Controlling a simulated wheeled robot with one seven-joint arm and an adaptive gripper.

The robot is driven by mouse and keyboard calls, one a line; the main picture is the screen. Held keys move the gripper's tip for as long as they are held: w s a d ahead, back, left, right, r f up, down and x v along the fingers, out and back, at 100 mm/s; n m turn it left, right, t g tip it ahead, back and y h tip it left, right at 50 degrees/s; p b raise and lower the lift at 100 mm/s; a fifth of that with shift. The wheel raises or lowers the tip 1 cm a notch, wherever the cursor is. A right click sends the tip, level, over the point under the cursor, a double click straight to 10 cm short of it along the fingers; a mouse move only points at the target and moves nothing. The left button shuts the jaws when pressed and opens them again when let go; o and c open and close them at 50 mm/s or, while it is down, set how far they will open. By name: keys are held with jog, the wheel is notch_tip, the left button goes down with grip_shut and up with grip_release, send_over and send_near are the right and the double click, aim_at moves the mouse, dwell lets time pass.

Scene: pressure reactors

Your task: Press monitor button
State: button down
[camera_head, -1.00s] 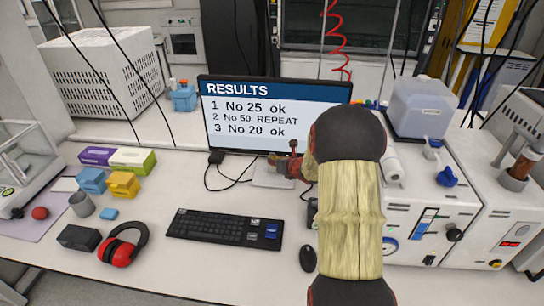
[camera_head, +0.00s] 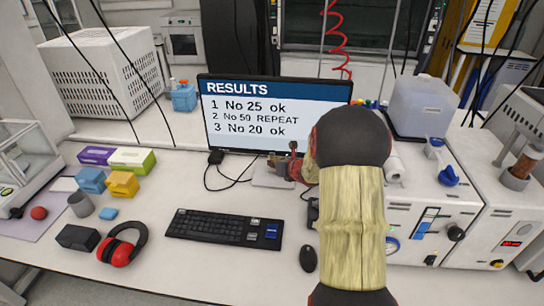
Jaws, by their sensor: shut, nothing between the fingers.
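The monitor (camera_head: 240,142) stands at the back of the bench, switched on, and shows a list of results on a white screen. My gripper (camera_head: 276,161) is small in the head view, at the monitor's lower edge toward its right side, in front of the stand. It is shut and empty. Whether it touches the monitor I cannot tell. My forearm rises from the bottom of the view and hides the area right of the monitor's lower corner. I cannot make out a button on the monitor.
A keyboard (camera_head: 225,229) and a mouse (camera_head: 308,258) lie in front of the monitor. Red ear defenders (camera_head: 122,244) and several coloured boxes lie to the left. White instruments (camera_head: 432,215) with a plastic container (camera_head: 422,106) stand to the right. Cables lie by the monitor stand.

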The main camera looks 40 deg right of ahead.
jog(key=s+a+b, duration=0.2)
jog(key=s+a, duration=0.1)
jog(key=shift+s+a, duration=0.15)
jog(key=shift+a, duration=0.25)
dwell(1.0)
